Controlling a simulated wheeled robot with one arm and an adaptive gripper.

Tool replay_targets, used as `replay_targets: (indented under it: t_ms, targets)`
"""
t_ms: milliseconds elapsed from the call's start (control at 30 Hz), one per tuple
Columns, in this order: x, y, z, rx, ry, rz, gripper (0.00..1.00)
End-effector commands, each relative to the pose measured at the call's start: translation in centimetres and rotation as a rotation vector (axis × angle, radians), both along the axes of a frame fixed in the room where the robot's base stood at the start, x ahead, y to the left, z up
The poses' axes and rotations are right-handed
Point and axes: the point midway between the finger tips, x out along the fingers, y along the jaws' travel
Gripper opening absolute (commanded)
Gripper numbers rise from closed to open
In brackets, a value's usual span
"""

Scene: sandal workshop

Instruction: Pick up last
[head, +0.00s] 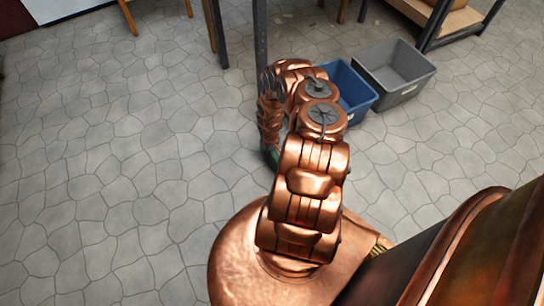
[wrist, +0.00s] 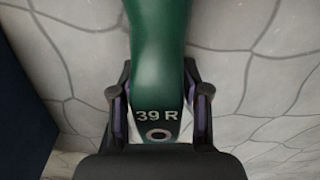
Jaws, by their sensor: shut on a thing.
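The stone floor shows behind the last.
A blue bin (head: 357,92) stands just beyond my arm, with a grey bin (head: 405,92) to its right. A grey metal post (head: 260,40) rises behind the arm. A shelf (head: 452,22) stands at the back right. The stone floor (head: 110,150) at the left is clear.

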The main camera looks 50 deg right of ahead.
Motion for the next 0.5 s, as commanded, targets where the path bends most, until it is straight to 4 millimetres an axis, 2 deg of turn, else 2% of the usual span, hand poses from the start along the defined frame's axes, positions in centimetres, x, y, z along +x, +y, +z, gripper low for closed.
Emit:
replay_targets:
  t_ms: [300,500]
  targets:
    - [0.0,-0.2,4.4,-0.004,-0.001,0.001,0.11]
    - [-4.5,-0.7,3.9,0.001,0.005,-0.002,0.11]
